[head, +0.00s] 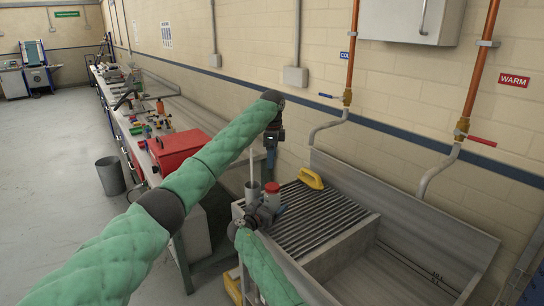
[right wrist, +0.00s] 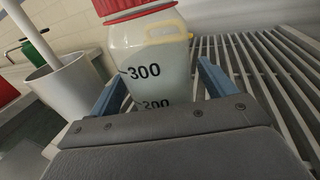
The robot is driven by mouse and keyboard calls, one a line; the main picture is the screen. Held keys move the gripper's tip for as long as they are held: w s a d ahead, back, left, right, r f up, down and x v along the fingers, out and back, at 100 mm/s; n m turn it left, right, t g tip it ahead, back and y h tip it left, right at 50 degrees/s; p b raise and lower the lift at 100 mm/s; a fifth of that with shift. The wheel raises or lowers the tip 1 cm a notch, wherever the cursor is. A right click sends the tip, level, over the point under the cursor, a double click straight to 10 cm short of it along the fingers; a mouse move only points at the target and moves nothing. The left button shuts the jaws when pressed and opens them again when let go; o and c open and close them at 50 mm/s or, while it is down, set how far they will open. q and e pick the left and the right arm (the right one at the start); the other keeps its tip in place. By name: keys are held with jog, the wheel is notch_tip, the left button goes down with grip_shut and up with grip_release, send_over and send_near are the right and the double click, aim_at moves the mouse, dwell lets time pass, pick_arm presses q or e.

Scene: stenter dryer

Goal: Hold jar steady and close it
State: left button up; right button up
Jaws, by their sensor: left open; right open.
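The jar (right wrist: 150,62) is pale and translucent, with black 300 and 200 marks. It stands upright by the slatted rack. Its red lid (right wrist: 128,8) is on top; I cannot tell how tightly it sits. In the head view the red lid (head: 272,186) shows above my right gripper (head: 268,211). In the right wrist view my right gripper (right wrist: 155,88) is open, its blue fingers on either side of the jar's lower body. Contact is not clear. My left gripper (head: 271,160) is open and points down above the lid, apart from it.
A grey cup (head: 252,190) with a white-handled brush stands close left of the jar. A yellow brush (head: 311,178) lies on the slatted rack (head: 310,215) behind. The sink basin (head: 385,275) is to the right. A red box (head: 178,150) stands on the bench at left.

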jog(key=shift+b+v, duration=0.75)
jog(key=shift+v, duration=2.2)
jog(key=shift+f, duration=0.1)
